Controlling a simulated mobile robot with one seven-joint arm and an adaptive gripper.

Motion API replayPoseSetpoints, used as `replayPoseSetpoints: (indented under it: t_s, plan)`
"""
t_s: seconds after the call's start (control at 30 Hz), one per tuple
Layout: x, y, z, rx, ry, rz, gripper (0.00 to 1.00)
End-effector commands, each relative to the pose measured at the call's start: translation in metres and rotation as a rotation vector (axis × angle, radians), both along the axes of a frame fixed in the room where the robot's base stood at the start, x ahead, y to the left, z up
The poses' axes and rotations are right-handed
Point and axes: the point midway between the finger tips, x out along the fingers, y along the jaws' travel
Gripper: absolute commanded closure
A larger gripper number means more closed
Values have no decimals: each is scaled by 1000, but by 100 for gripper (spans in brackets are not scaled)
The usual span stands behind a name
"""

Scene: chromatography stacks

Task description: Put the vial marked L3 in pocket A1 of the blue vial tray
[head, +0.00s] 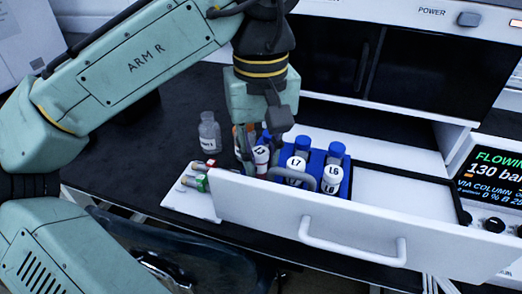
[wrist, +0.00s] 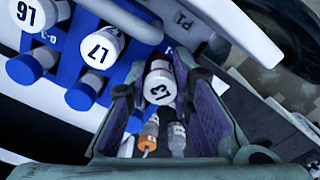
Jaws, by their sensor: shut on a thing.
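The vial marked L3 (wrist: 160,86) has a white cap and sits between the two fingers of my gripper (wrist: 161,95) in the wrist view. My gripper is shut on it. In the head view my gripper (head: 258,146) hangs just left of the blue vial tray (head: 317,161), with the vial's white cap (head: 262,154) partly showing between the fingers. The blue tray also shows at the left of the wrist view (wrist: 67,42). It holds vials marked L7 (head: 296,164) and L6 (head: 333,173) and others with blue caps. Which pocket is A1 I cannot read.
The tray stands in an open white drawer (head: 310,215) with a bar handle in front. A clear bottle (head: 209,133) stands on the black bench, left of my gripper. Small vials lie on a white holder (head: 180,200) at left. Orange (wrist: 148,135) and grey-tipped parts show below L3.

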Motion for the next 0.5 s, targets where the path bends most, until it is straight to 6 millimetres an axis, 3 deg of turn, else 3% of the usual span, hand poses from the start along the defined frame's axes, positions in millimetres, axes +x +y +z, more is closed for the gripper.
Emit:
replayPoseSetpoints:
  t_s: [0.3,0.33,0.5]
  plan:
    - [0,0,-3,0,0,0,98]
    - [0,0,-3,0,0,0,77]
    - [0,0,-3,0,-1,1,66]
